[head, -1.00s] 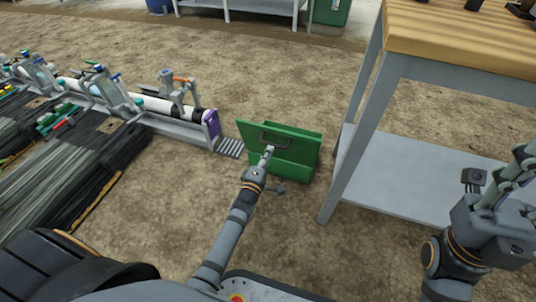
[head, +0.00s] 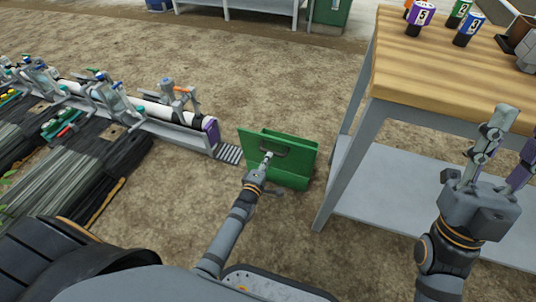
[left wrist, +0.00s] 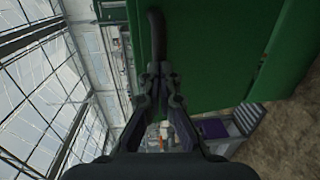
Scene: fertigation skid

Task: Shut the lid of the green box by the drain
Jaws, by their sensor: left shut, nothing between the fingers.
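The green box (head: 292,180) stands on the dirt floor by the slatted drain (head: 229,154). Its lid (head: 250,146) is raised, a steep green panel with a dark handle (head: 276,149). My left gripper (head: 267,157) is shut and empty, its fingertips at the lid near the handle; whether they touch cannot be told. In the left wrist view the shut fingertips (left wrist: 160,76) are close to the handle (left wrist: 156,35) beside the green panel (left wrist: 205,60). My right gripper (head: 512,135) is open and empty, in front of the bench, away from the box.
A wood-topped bench (head: 450,70) with a grey lower shelf (head: 400,190) stands right of the box. Numbered bottles (head: 468,30) are on its top. The pipe rail (head: 165,120) ends left of the drain. Bare floor lies behind the box.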

